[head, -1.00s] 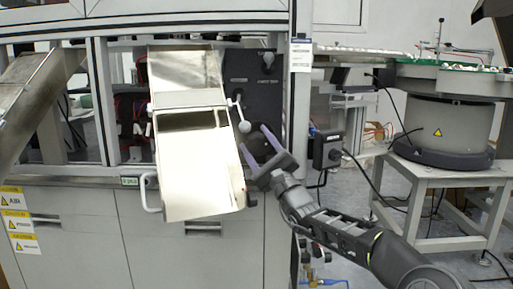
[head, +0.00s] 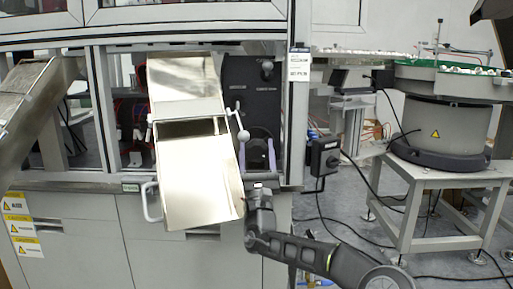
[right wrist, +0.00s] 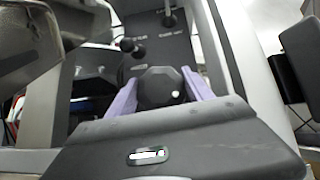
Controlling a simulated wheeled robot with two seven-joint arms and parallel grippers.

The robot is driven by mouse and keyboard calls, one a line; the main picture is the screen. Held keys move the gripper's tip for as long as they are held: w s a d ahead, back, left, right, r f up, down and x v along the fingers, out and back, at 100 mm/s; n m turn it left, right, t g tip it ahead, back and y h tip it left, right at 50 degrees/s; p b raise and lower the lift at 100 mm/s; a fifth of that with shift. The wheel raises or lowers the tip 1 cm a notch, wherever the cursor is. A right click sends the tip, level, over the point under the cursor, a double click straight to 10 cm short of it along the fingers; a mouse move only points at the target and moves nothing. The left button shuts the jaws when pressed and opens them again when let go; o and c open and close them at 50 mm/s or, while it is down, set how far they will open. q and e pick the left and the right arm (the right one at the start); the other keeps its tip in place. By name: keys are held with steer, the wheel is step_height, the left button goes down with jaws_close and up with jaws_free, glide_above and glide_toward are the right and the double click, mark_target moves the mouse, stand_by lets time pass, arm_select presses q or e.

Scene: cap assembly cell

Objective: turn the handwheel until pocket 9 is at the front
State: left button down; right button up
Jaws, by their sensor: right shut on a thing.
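The handwheel (right wrist: 160,87) shows in the right wrist view as a dark, faceted round knob low on the black panel (head: 240,90). My right gripper (head: 257,157) reaches up to it from below in the head view, with its purple fingers on either side. In the right wrist view the right gripper (right wrist: 161,97) is shut on the handwheel, one finger at its left and one at its right. No pocket or pocket number can be made out. My left gripper is in neither view.
A shiny metal chute (head: 195,180) stands just left of my right gripper, with a ball-ended lever (head: 243,135) by its edge. A machine frame post (head: 297,120) rises close on the right. A bowl feeder (head: 445,115) stands on a stand further right.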

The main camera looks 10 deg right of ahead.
steer(key=shift+h, duration=0.3)
steer(key=o, duration=1.1)
steer(key=shift+s, duration=0.1)
steer(key=shift+s+f, duration=0.15)
steer(key=shift+f, duration=0.1)
steer(key=p+v, duration=0.1)
steer(key=v, duration=0.3)
steer(key=shift+s+f+b, duration=0.4)
steer(key=shift+f+b, duration=0.45)
steer(key=shift+s+a+f+b, duration=0.2)
steer(key=shift+s+a+b, duration=0.05)
steer(key=shift+s+b, duration=0.4)
